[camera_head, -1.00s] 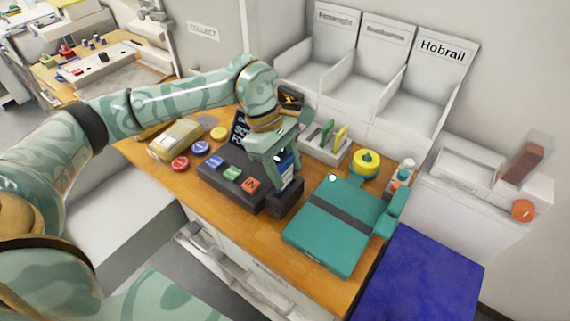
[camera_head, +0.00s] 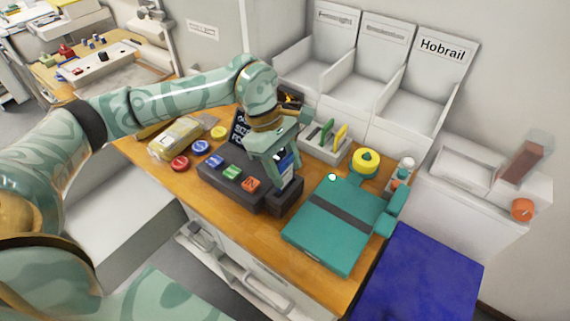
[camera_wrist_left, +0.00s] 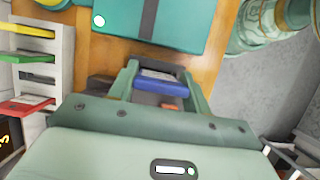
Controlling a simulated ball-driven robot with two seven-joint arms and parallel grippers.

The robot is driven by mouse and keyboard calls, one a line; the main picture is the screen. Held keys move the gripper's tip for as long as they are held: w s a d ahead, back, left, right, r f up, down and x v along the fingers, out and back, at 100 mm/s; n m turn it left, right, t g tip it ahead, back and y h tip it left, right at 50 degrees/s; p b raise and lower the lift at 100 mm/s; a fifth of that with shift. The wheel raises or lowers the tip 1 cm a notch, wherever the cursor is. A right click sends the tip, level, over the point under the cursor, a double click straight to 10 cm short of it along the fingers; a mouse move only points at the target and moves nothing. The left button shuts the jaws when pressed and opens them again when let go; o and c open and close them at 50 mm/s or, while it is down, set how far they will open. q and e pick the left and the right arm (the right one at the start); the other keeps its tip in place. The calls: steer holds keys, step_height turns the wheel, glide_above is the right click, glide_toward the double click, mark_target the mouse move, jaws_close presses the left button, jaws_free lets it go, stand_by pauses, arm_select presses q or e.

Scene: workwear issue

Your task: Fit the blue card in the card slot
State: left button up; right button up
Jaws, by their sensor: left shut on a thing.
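My left gripper (camera_head: 276,170) is shut on the blue card (camera_wrist_left: 162,84), which sits between its two fingers in the left wrist view. In the head view the fingers point down over the right end of a dark grey console (camera_head: 232,186), just by the small dark block (camera_head: 287,196) there. The fingers and card hide the slot opening, so I cannot tell whether the card's lower edge is in it or above it. My right gripper is not in view.
A white rack (camera_head: 318,149) with green and yellow cards stands behind the gripper. A teal folder-like case (camera_head: 320,247) lies right of the console. A yellow round thing (camera_head: 365,161) and a small bottle (camera_head: 403,171) stand beyond it. Several coloured discs lie left.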

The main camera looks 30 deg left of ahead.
mark_target(285, 175)
arm_select(q)
steer(key=shift+f+b, duration=0.95)
steer(key=shift+f, duration=0.75)
stand_by(0.6)
steer(key=o, duration=1)
steer(key=shift+r, duration=0.15)
steer(key=shift+r+p, duration=3.25)
steer(key=shift+r, duration=1.2)
steer(key=shift+f, duration=0.1)
